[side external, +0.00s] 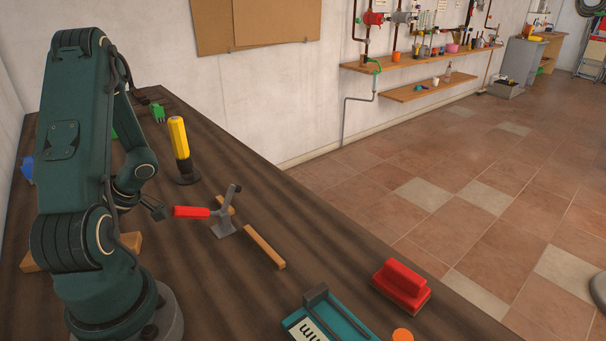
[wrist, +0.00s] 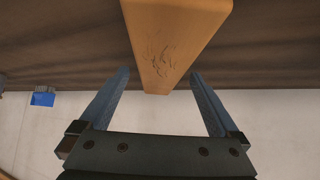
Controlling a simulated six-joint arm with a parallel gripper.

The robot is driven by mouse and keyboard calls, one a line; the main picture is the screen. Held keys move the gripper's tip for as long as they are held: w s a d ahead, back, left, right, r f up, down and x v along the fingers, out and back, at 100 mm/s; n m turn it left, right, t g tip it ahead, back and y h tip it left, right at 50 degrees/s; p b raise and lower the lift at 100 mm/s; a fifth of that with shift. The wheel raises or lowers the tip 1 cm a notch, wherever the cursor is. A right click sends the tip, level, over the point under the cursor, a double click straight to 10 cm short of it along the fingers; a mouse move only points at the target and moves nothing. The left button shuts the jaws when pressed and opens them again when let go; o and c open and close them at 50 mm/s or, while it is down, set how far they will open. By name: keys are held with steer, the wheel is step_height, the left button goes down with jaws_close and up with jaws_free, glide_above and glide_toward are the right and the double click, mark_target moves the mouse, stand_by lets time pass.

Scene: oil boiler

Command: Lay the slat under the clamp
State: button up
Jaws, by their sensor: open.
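A long wooden piece, which looks like the slat (wrist: 165,45), fills the top middle of the wrist view. Its narrow far end lies between the fingers of my gripper (wrist: 159,74), which is open, with a gap on both sides. In the side external view a wooden piece (side external: 38,257) lies on the table, partly hidden behind my arm. I cannot tell for sure that it is the same piece. The grey clamp (side external: 225,222) with a red handle (side external: 190,212) stands mid-table. My fingers are not clear in the side external view.
A wooden bar (side external: 264,247) lies right of the clamp, and another short one shows behind it. A yellow-handled tool (side external: 179,138) stands farther back. A blue object (wrist: 42,99) shows in the wrist view.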

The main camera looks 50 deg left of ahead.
jaws_close()
steer(key=shift+r, duration=0.15)
